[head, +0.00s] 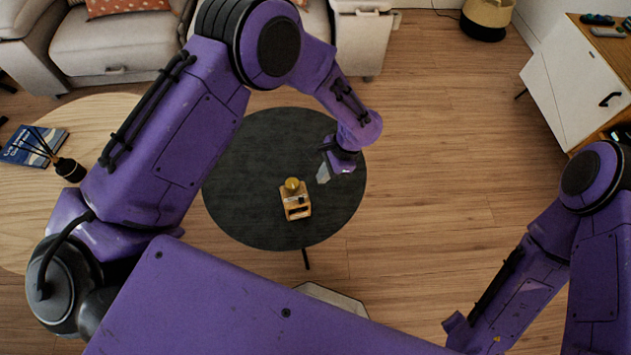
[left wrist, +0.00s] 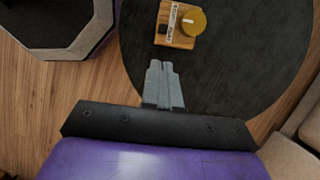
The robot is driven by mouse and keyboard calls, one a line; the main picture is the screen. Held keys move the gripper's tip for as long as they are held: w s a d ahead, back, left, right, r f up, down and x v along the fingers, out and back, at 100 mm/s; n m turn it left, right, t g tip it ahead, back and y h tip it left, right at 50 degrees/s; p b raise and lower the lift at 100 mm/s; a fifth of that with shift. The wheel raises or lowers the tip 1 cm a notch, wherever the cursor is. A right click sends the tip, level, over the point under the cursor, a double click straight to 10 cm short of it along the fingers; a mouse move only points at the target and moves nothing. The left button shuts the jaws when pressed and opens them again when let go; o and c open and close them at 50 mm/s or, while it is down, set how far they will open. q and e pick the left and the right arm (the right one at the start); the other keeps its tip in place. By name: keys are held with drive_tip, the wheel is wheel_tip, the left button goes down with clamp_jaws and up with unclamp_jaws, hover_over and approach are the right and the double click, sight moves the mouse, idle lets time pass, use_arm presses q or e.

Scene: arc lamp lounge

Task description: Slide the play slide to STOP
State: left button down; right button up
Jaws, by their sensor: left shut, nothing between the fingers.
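A small wooden box (head: 296,204) stands on the round dark table (head: 250,165). It has a round brass-coloured knob (head: 292,185) and a pale strip with a dark block beside it on its top face. In the left wrist view the box (left wrist: 178,42) is at the top, with the knob (left wrist: 193,22) on its right, and the pale strip (left wrist: 172,20) and dark block to the left of the knob. Lettering is too small to read. My left gripper (left wrist: 160,66) is shut and empty, above the table, apart from the box. In the head view its fingers (head: 323,173) are right of the box. My right gripper is out of view.
A larger pale wooden table (head: 100,110) stands left, with a blue book (head: 32,146) and a dark reed diffuser (head: 69,169). A sofa (head: 110,45) is behind, and a white cabinet (head: 575,85) at the right. Bare floor lies right of the round table.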

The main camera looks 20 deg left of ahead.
use_arm(q)
drive_tip(key=w+d+b, duration=0.2)
drive_tip(key=w+d, duration=0.1)
approach(306, 200)
wheel_tip(306, 200, down, 4)
drive_tip(key=w+d, duration=0.1)
drive_tip(key=d, duration=0.1)
drive_tip(key=s+a+p, duration=0.1)
drive_tip(key=s+a+f+p, duration=0.1)
drive_tip(key=a, duration=0.1)
drive_tip(key=shift+s+a, duration=0.15)
drive_tip(key=shift+a, duration=0.2)
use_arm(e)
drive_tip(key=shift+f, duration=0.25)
